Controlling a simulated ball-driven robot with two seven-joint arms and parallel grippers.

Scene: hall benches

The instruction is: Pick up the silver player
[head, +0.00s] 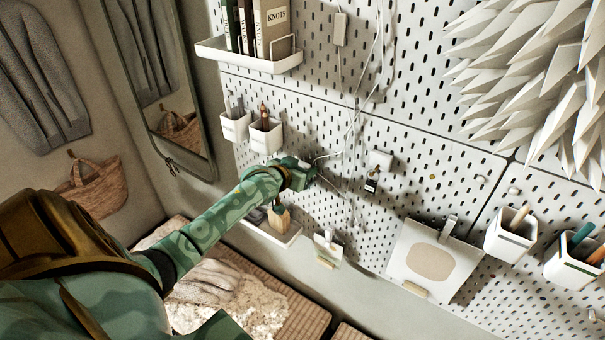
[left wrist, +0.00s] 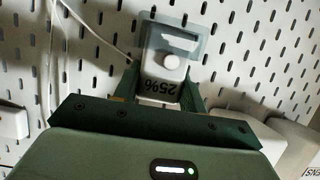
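In the head view my left gripper (head: 308,173) is at the pegboard and hides the player. My right gripper is not in view.
White cables (head: 352,130) hang beside my left gripper. A small white holder (head: 381,159) with a dark item (head: 372,184) is to its right.

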